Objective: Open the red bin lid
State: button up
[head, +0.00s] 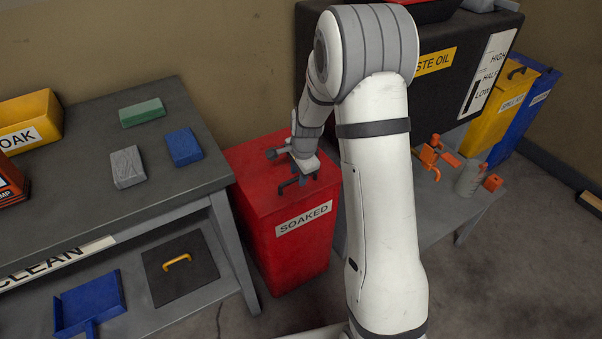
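The red bin (300,265) labelled SOAKED stands on the floor, just right of the grey workbench. Its red lid (250,178) looks flat and shut. A dark handle (296,182) sits on the lid near its front right. My gripper (297,166) points down over the lid, close behind the handle in the picture. Its fingers are small and partly hidden by the wrist, so I cannot tell whether they are open or touch the handle.
The workbench (100,215) at left holds green, blue and grey blocks and a yellow OAK box (30,118). A waste oil tank (440,75) stands behind right, above a grey table (445,210) with orange fittings. Yellow (495,115) and blue (530,110) bins stand further right.

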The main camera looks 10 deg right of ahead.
jog(key=shift+c, duration=0.5)
grip_shut()
jog(key=shift+r, duration=0.1)
